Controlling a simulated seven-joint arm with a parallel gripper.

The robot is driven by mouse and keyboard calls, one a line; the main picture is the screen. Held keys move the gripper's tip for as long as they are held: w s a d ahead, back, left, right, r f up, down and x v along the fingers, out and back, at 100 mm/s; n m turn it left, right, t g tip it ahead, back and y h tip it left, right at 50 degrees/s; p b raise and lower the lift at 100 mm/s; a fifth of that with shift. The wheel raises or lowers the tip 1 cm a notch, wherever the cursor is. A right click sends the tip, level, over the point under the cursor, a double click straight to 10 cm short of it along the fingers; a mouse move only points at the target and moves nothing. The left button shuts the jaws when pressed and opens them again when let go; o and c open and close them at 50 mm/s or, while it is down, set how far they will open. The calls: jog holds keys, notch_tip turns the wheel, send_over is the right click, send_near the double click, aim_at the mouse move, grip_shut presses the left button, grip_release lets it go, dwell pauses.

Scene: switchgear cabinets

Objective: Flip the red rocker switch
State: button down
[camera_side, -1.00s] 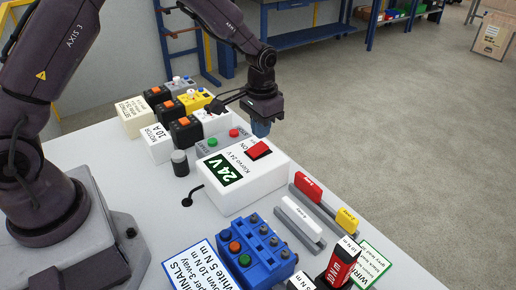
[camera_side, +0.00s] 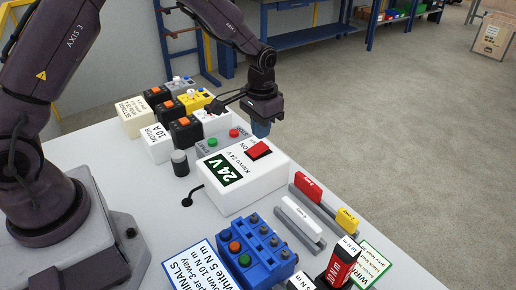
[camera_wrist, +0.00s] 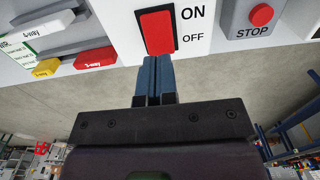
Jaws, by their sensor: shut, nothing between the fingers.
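The red rocker switch (camera_side: 258,150) sits on top of the white 24 V box (camera_side: 224,194), near its far edge. In the wrist view the red rocker (camera_wrist: 157,32) stands in a black frame, with ON and OFF printed beside it. My gripper (camera_side: 261,130) is just behind the rocker in the side view, pointing down. In the wrist view the blue fingertips (camera_wrist: 155,62) are closed together, right by the OFF-side end of the rocker. Whether they touch it I cannot tell.
A grey box with a green button (camera_side: 212,142) and a red STOP button (camera_wrist: 262,14) stands beside the white box. Connector holders with red (camera_side: 308,185) and yellow (camera_side: 347,218) pieces lie on the other side. A blue terminal block (camera_side: 250,250) is nearer the camera.

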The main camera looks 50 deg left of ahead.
aim_at(261, 146)
jog(key=shift+f, duration=1.7)
dwell(0.5)
jog(key=shift+r, duration=3.55)
jog(key=shift+s+f, duration=0.15)
jog(key=shift+s, duration=0.15)
jog(key=s+r+t, duration=0.2)
jog(key=s+r, duration=0.7)
jog(key=s, duration=0.2)
jog(key=s+d+r+t, duration=0.1)
jog(key=s+r+t, duration=0.2)
jog(key=s+r, duration=0.6)
jog(key=s, duration=0.3)
jog(key=shift+s+d+r+t, duration=0.25)
jog(key=shift+s+r+t, duration=0.05)
jog(key=shift+r, duration=0.05)
